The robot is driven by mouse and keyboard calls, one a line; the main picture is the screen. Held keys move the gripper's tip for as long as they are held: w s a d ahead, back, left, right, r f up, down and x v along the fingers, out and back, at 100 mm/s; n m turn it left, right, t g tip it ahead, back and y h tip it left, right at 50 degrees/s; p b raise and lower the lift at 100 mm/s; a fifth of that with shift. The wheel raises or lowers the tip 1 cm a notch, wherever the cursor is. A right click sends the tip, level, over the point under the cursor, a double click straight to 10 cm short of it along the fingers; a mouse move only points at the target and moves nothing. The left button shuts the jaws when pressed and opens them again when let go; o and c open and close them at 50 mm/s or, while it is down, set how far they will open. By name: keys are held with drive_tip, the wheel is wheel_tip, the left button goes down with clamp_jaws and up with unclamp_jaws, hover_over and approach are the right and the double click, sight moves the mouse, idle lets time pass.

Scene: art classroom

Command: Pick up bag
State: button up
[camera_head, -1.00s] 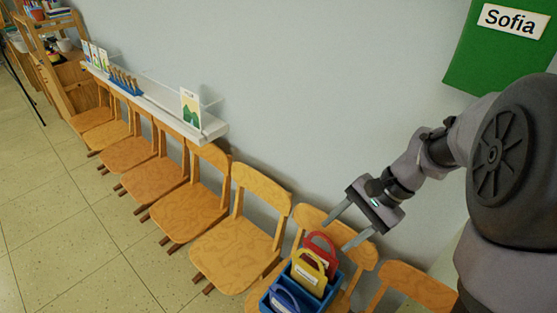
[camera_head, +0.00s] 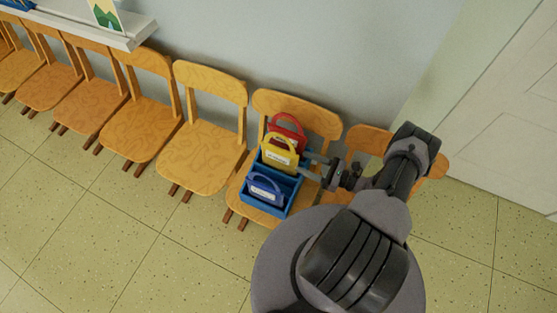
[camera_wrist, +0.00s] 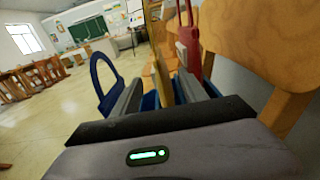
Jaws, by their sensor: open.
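A blue crate (camera_head: 287,184) stands on a wooden chair and holds three bags with loop handles. The red bag (camera_head: 291,126) is at the back, the yellow bag (camera_head: 277,157) in the middle, the blue bag (camera_head: 265,189) at the front. My gripper (camera_head: 311,166) is open at the crate's right side, with its fingers pointing left toward the yellow bag. In the wrist view, the yellow bag (camera_wrist: 161,50) shows nearly edge-on between the finger lines. The blue bag (camera_wrist: 104,78) is left and the red bag (camera_wrist: 189,52) right. I cannot tell whether the fingers touch anything.
A row of wooden chairs (camera_head: 205,145) runs left along the wall, and another chair (camera_head: 365,141) stands to the right behind my arm. A white shelf (camera_head: 95,28) is on the wall at upper left. A pale door (camera_head: 500,120) is at right. The floor in front is clear.

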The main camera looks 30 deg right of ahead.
sight(283, 153)
drive_tip(key=x, duration=0.3)
drive_tip(key=b+x, duration=0.1)
drive_tip(key=x, duration=0.5)
drive_tip(key=shift+r+b, duration=0.3)
drive_tip(key=shift+b, duration=0.05)
clamp_jaws()
idle(0.8)
